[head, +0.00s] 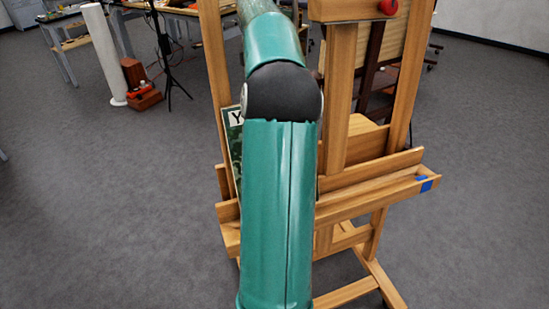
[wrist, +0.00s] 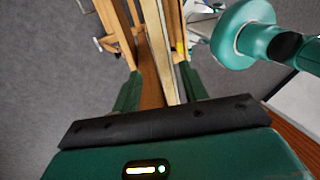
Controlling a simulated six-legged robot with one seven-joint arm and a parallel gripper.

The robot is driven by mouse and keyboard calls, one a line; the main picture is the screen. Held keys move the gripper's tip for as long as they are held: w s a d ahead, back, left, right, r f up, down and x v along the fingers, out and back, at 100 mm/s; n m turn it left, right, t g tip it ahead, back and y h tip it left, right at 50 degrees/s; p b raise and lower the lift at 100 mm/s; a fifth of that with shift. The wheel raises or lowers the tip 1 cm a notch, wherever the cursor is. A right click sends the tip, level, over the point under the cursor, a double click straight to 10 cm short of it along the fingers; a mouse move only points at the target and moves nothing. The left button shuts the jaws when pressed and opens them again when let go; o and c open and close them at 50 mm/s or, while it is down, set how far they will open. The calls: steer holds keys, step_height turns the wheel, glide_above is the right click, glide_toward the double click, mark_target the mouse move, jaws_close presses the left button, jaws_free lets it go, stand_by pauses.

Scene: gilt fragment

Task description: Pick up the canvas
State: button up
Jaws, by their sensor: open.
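The canvas (head: 236,150) stands on the wooden easel (head: 372,200) in the head view. Only a narrow dark strip with a pale corner marked "Y" shows at its left; my teal arm hides the rest. In the wrist view a thin, pale, edge-on panel, apparently the canvas (wrist: 161,50), runs down between the two green fingers of my gripper (wrist: 159,78). The fingers are open, one on each side of the panel. I cannot tell whether either finger touches it. The gripper is hidden in the head view.
The easel's ledge (head: 370,196) carries a small blue mark at its right end. A red knob (head: 388,7) sits on the upper bar. A white column (head: 103,55) and black tripod (head: 165,60) stand back left.

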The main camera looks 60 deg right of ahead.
steer(key=shift+s+a+f, duration=0.3)
steer(key=shift+a+f, duration=0.1)
steer(key=x, duration=0.4)
steer(key=shift+s+f, duration=0.1)
steer(key=shift+s, duration=0.25)
steer(key=shift+w+f, duration=0.1)
steer(key=shift+f, duration=0.05)
jaws_close()
stand_by(0.7)
